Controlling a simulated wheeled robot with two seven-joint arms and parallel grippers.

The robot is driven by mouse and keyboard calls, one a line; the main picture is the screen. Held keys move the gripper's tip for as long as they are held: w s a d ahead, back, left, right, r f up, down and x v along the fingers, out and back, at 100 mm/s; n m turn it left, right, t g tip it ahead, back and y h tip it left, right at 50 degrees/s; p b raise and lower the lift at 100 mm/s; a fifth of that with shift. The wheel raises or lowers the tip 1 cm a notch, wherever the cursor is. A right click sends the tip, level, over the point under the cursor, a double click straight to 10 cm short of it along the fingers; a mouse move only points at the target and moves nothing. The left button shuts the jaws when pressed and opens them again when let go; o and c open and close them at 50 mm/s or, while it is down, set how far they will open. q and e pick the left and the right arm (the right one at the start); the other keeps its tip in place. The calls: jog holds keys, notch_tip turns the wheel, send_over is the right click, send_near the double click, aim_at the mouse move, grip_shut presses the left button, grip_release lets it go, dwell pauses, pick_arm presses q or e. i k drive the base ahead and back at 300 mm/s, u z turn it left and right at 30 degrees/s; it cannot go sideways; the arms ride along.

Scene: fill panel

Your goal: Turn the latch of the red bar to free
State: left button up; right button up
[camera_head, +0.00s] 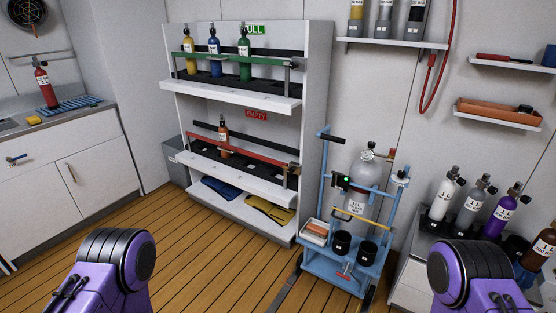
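The red bar (256,154) runs across the front of the lower shelf of the white rack, below the red EMPTY sign (256,115). A grey latch fitting (292,170) is at its right end; its exact position, locked or free, is too small to tell. A bottle with a brown-orange body (223,140) stands behind the red bar. Purple and black parts of my two arms show at the bottom left and bottom right, well apart from the rack. Neither gripper's fingers are in view.
A green bar (230,58) crosses the upper shelf before several bottles. A blue cart (333,265) with a grey cylinder (367,182) stands close to the rack's right side. A counter (80,165) is at left. The wooden floor (190,255) before the rack is clear.

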aim_at(290, 170)
jog(key=z, duration=0.55)
jog(key=k, duration=0.6)
jog(key=u, duration=0.3)
jog(key=i, duration=0.7)
jog(key=u, duration=1.05)
jog(key=i, duration=1)
jog(key=z, duration=0.8)
jog(key=i, duration=0.95)
jog(key=z, duration=0.9)
